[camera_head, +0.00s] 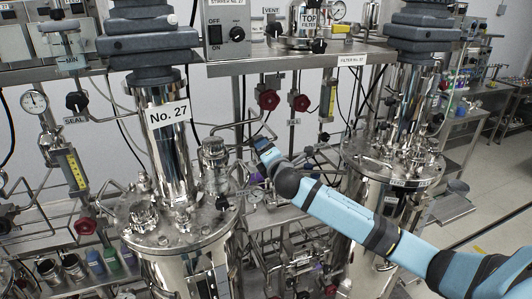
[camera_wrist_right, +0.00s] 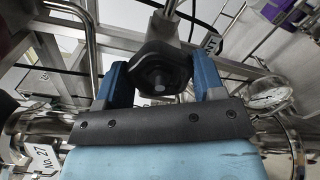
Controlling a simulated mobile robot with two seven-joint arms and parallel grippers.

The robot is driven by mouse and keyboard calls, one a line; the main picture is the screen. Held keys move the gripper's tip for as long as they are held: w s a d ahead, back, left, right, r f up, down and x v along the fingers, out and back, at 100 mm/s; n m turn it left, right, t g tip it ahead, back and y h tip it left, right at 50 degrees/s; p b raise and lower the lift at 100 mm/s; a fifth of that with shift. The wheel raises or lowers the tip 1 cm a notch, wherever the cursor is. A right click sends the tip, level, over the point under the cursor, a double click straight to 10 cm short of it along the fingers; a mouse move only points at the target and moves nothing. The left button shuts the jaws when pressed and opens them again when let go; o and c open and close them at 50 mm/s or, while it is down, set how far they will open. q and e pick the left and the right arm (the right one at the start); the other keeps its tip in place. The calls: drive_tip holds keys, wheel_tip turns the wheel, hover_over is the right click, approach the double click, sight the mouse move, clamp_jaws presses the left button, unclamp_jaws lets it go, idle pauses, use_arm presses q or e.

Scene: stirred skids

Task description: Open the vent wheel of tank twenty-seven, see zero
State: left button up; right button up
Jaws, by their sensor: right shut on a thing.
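Tank twenty-seven (camera_head: 185,245) is a shiny steel vessel at the left of the head view, with a "No. 27" plate (camera_head: 167,114) on its column. The plate also shows in the right wrist view (camera_wrist_right: 45,160). My right gripper (camera_head: 263,144) reaches in from the right, beside the tank's upper right side. In the right wrist view its blue fingers (camera_wrist_right: 160,82) are shut on a black wheel (camera_wrist_right: 165,62), one finger on each side. In the head view my gripper hides this wheel. A round gauge (camera_wrist_right: 269,94) is right of the fingers; its reading is too small to tell. My left gripper is out of view.
Red handwheels (camera_head: 268,100) hang on pipes behind my right gripper. A second steel tank (camera_head: 385,180) stands close behind my right arm. Pipes and hoses crowd the space between the tanks. Open floor (camera_head: 495,225) lies at the right.

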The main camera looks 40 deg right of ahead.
drive_tip(key=n, duration=0.5)
drive_tip(key=shift+n, duration=2.5)
drive_tip(key=o, duration=0.9)
